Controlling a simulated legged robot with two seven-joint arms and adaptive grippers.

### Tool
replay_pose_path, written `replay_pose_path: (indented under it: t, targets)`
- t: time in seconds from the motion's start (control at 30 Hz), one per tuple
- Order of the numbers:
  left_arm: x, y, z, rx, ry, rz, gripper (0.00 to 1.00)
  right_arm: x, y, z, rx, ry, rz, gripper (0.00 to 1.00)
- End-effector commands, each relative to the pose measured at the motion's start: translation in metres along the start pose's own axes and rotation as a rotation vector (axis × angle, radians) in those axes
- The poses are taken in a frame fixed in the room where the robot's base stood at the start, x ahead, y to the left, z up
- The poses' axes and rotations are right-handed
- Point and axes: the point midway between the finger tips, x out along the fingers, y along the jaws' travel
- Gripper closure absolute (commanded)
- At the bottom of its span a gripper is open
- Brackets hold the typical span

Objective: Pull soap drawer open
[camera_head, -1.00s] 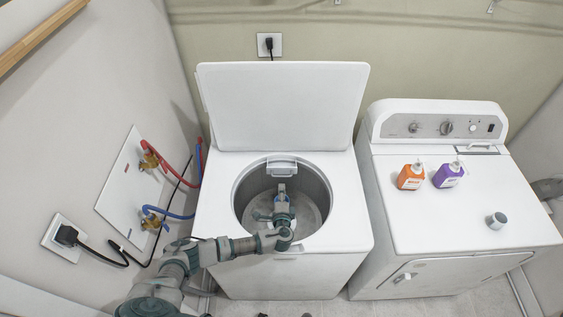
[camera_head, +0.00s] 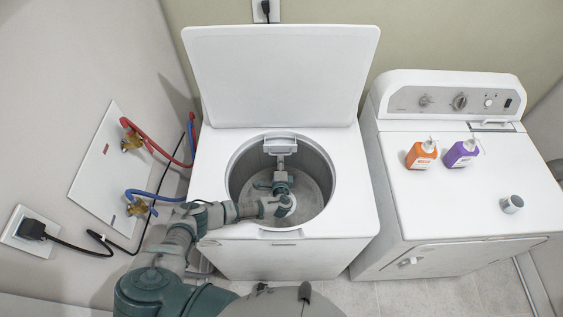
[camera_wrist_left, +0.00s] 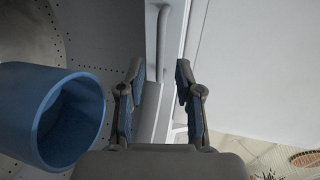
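The soap drawer (camera_head: 279,147) is a small white-grey unit at the back rim of the open washer's (camera_head: 225,262) tub. My left arm reaches over the front rim into the tub. My left gripper (camera_head: 280,161) is right below the drawer front in the head view. In the left wrist view, the two fingers of my left gripper (camera_wrist_left: 160,72) are apart, with a pale edge of the drawer area between and beyond them. A pale bar (camera_wrist_left: 162,40) shows just past the fingertips. I cannot tell whether the fingers touch it. My right gripper is out of view.
The washer lid (camera_head: 281,78) stands open behind the tub. A blue cylindrical thing (camera_wrist_left: 35,115) is left of my fingers in the wrist view. A dryer (camera_head: 400,222) stands at right with an orange bottle (camera_head: 420,156), a purple bottle (camera_head: 460,154) and a cap (camera_head: 512,204) on top.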

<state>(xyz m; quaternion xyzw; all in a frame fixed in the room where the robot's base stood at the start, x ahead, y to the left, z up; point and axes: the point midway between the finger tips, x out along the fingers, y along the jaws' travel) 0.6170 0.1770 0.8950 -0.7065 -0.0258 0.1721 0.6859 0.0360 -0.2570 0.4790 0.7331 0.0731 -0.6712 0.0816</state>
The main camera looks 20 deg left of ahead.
Motion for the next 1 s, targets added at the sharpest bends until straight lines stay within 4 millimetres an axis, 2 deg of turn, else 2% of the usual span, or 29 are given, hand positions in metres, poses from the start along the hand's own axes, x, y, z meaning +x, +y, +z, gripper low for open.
replay_pose_path:
  t: [0.03, 0.2, 0.4, 0.6, 0.63, 0.77, 1.0]
  targets:
    - [0.011, 0.006, 0.001, 0.002, -0.001, -0.001, 0.65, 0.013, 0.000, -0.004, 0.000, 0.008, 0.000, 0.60]
    - [0.032, 0.004, -0.001, 0.004, 0.000, 0.000, 0.65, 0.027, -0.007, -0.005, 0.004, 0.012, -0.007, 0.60]
    - [0.040, 0.001, -0.003, 0.005, 0.000, 0.002, 0.65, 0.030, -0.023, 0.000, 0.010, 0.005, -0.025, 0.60]
    - [0.040, 0.000, -0.004, 0.006, 0.000, 0.002, 0.65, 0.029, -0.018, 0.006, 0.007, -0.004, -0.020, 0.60]
    - [0.040, 0.000, -0.004, 0.005, 0.000, 0.002, 0.68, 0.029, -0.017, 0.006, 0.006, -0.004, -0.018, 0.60]
    - [0.040, 0.001, -0.002, 0.004, 0.000, 0.002, 1.00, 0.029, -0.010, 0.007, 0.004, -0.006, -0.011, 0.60]
    - [0.041, 0.001, 0.000, 0.004, -0.001, 0.003, 1.00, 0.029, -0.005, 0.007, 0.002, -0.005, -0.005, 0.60]
